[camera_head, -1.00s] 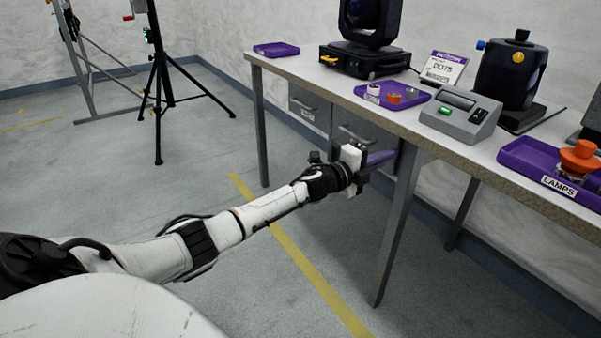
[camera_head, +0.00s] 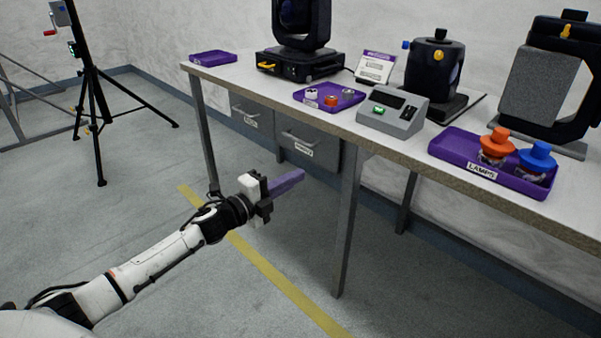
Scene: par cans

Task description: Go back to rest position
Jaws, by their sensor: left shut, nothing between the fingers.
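My left arm comes in from the lower left and reaches out over the floor in front of the table. Its gripper (camera_head: 288,182) has purple fingers that are shut, with nothing between them. It is below the tabletop level, near the drawers and apart from the things on the table. My right gripper is not in view.
The table (camera_head: 390,141) holds a purple LAMPS tray (camera_head: 448,152) with orange- and blue-topped lamps, a grey tester (camera_head: 392,112), a smaller purple tray (camera_head: 350,97) and black stage lights. Drawers (camera_head: 308,146) hang underneath. A black tripod (camera_head: 90,90) stands left. Floor between is clear.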

